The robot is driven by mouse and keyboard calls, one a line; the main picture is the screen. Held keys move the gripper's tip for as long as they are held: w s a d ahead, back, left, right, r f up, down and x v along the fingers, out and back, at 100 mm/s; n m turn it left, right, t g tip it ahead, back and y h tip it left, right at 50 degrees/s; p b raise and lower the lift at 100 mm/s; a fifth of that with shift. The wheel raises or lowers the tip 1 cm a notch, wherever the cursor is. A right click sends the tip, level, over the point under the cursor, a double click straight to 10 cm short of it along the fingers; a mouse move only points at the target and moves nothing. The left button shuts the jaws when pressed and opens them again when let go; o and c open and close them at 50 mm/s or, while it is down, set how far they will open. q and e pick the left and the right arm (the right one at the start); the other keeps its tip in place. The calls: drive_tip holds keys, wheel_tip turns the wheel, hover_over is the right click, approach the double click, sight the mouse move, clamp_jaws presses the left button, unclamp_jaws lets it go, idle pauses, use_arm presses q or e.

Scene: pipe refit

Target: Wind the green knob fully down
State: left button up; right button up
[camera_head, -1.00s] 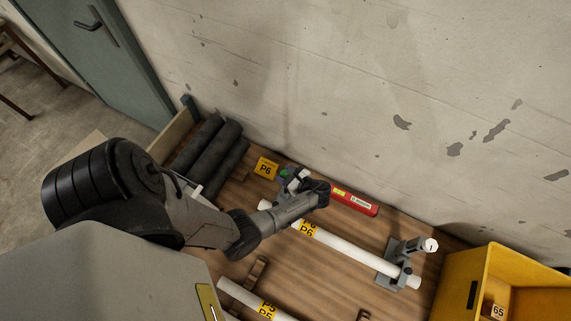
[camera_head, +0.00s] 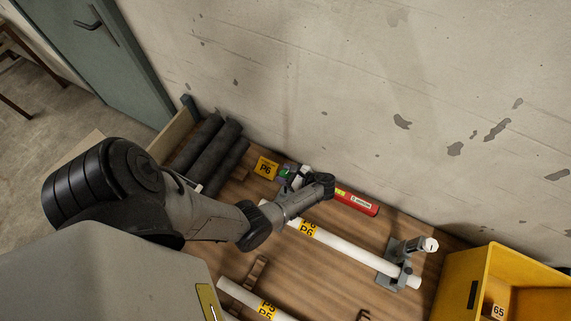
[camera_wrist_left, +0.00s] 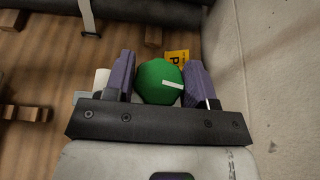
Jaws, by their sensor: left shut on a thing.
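The green knob (camera_wrist_left: 159,82), with a white mark on its face, sits between the two purple fingers of my left gripper (camera_wrist_left: 160,80) in the left wrist view. The fingers are shut on it from both sides. In the head view my left gripper (camera_head: 293,177) is at the far end of the P6 pipe, and only a little green of the knob (camera_head: 286,169) shows there. The white P6 pipe (camera_head: 350,247) runs from there to a grey clamp (camera_head: 398,268) at the right. My right gripper is not in view.
A yellow P6 tag (camera_head: 265,168) stands beside the knob. A red level-like tool (camera_head: 356,203) lies along the wall. Dark pipes (camera_head: 208,155) lie at the left. A yellow bin (camera_head: 470,268) stands at the right, and a P5 pipe (camera_head: 240,297) lies in front.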

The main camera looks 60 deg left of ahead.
use_arm(q)
drive_tip(key=o, duration=0.9)
drive_tip(key=b+v, duration=0.1)
drive_tip(key=v, duration=1.2)
drive_tip(key=shift+w+d, duration=0.25)
drive_tip(key=shift+d, duration=0.05)
